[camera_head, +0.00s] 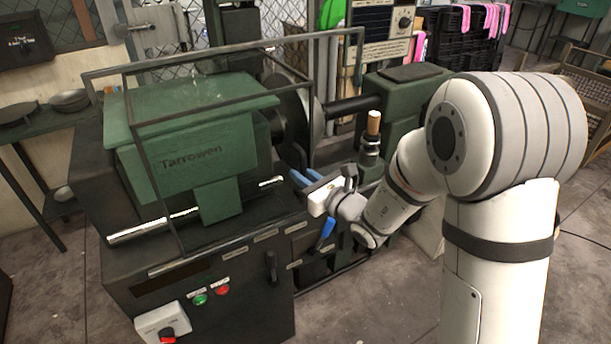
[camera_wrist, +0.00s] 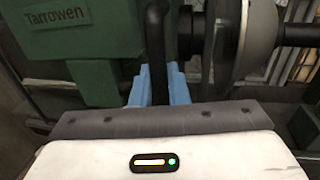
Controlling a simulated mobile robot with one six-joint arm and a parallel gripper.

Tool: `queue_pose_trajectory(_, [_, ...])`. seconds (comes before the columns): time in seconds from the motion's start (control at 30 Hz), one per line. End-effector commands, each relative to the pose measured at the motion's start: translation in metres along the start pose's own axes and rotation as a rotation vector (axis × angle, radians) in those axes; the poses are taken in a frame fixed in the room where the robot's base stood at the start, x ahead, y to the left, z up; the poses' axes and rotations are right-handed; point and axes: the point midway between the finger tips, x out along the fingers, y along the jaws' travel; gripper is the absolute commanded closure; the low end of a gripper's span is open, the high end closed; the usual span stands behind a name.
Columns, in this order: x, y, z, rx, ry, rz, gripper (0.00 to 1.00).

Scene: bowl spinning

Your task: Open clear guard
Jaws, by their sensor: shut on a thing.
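The clear guard (camera_head: 218,55) is a dark-framed box with see-through panels around the green Tarrowen machine head and the round plate beside it. My gripper (camera_head: 298,178) has blue fingers and is at the right side of the guard's front. In the wrist view, my gripper (camera_wrist: 160,86) is shut on a dark upright bar of the guard (camera_wrist: 157,45), which runs down between the fingers. The bar's lower end is hidden behind the gripper body.
The green machine head (camera_head: 200,150) stands left of my gripper, and the round metal plate (camera_wrist: 243,45) is close on the right. A wooden-topped handle (camera_head: 374,122) stands right of the gripper.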

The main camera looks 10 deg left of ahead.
Motion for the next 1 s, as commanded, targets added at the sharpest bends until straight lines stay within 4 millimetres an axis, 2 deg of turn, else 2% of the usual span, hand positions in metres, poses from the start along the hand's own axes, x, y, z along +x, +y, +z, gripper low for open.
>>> queue_pose_trajectory(0.13, [-0.001, -0.004, 0.001, -0.001, 0.0, -0.007, 1.0])
queue_pose_trajectory(0.17, [-0.001, -0.004, 0.001, -0.001, -0.001, -0.008, 0.84])
queue_pose_trajectory(0.37, [-0.002, -0.006, 0.001, -0.001, -0.001, -0.01, 0.68])
queue_pose_trajectory(0.67, [-0.006, -0.006, 0.001, -0.001, -0.001, -0.012, 0.68])
queue_pose_trajectory(1.0, [-0.06, -0.006, 0.0, -0.002, -0.002, -0.013, 0.68])
